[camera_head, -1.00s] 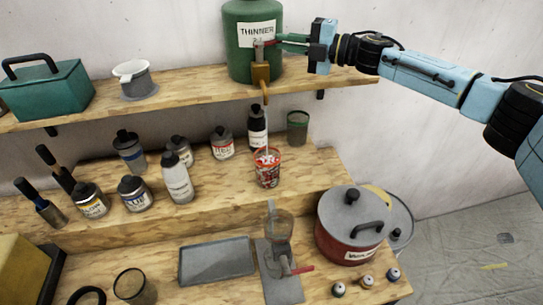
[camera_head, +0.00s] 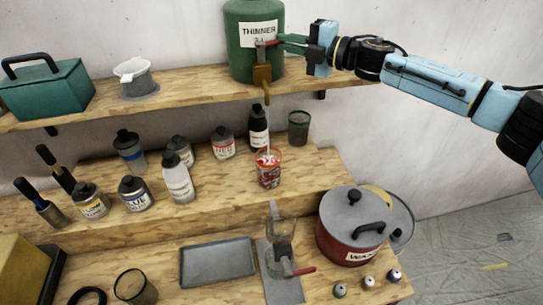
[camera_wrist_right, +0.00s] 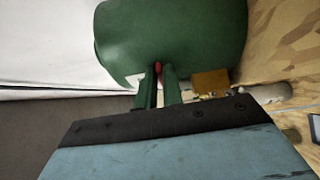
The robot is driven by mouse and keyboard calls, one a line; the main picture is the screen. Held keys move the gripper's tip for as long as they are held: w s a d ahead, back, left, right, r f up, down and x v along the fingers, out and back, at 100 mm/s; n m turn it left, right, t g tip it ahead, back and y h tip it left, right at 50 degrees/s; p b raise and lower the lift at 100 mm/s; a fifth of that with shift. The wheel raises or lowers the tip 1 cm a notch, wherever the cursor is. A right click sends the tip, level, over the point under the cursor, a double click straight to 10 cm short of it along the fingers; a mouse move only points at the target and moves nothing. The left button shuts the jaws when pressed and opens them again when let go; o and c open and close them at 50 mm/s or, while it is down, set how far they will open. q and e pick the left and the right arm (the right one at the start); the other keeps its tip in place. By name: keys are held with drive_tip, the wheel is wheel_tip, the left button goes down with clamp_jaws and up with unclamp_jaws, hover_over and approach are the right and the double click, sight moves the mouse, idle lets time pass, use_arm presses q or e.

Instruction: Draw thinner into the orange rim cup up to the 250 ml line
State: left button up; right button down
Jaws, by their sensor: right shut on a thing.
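The green thinner drum (camera_head: 240,62) stands on the upper shelf, with a brass tap (camera_head: 262,78) at its lower front. My right gripper (camera_head: 268,43) is shut on the tap's red handle; a bit of the red handle (camera_wrist_right: 157,68) shows between the fingers in the right wrist view. A thin pale stream (camera_head: 268,125) runs from the tap down to the orange rim cup (camera_head: 269,172). The cup stands upright below, on the middle step, with red and white marks on its side. Its liquid level against the lines is too small to read. My left gripper is not in view.
A black bottle (camera_head: 258,128) and an empty-looking dark green rim cup (camera_head: 298,127) stand close behind the orange rim cup. Several paint bottles stand to the left. A red lidded pot (camera_head: 345,240) and a grey tray (camera_head: 218,262) are lower down.

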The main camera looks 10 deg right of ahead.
drive_tip(key=shift+a+r, duration=0.2)
drive_tip(key=shift+r, duration=0.4)
drive_tip(key=shift+a+m+t+h, duration=0.15)
drive_tip(key=shift+m+t+h, duration=0.55)
drive_tip(key=shift+t, duration=0.2)
drive_tip(key=shift+f, duration=0.1)
drive_tip(key=shift+s+a+m+t+h, duration=0.15)
drive_tip(key=shift+s+m+t+h, duration=0.05)
drive_tip(key=shift+m+t+h, duration=0.6)
drive_tip(key=shift+s+a+f+m+t+h, duration=0.2)
drive_tip(key=shift+m+t+h, duration=0.25)
drive_tip(key=shift+h, duration=0.45)
